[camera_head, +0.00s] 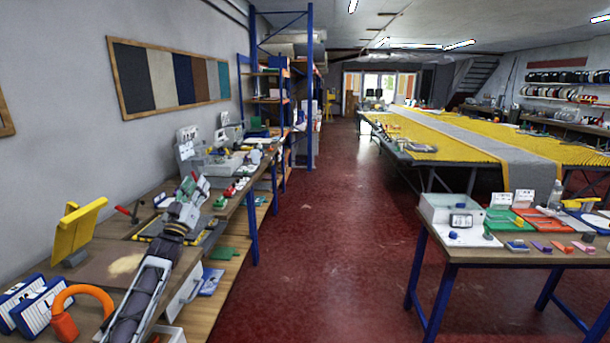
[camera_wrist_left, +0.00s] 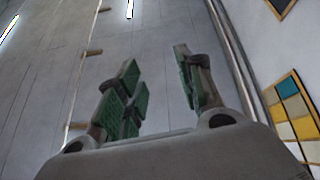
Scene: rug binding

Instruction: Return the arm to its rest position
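My left arm reaches in from the bottom left of the head view, over the left workbench (camera_head: 95,262). My left gripper (camera_head: 193,186) points up and away above the bench. In the left wrist view its two green-padded fingers (camera_wrist_left: 157,72) stand apart with nothing between them. Behind them are only ceiling and wall, so the gripper is open and empty. My right arm and gripper are not in view.
A yellow stand (camera_head: 78,228), an orange curved handle (camera_head: 66,318) and blue-white boxes (camera_head: 38,302) sit near my left arm. A wooden table (camera_head: 520,256) with trays stands at the right. The red floor (camera_head: 325,230) between is clear.

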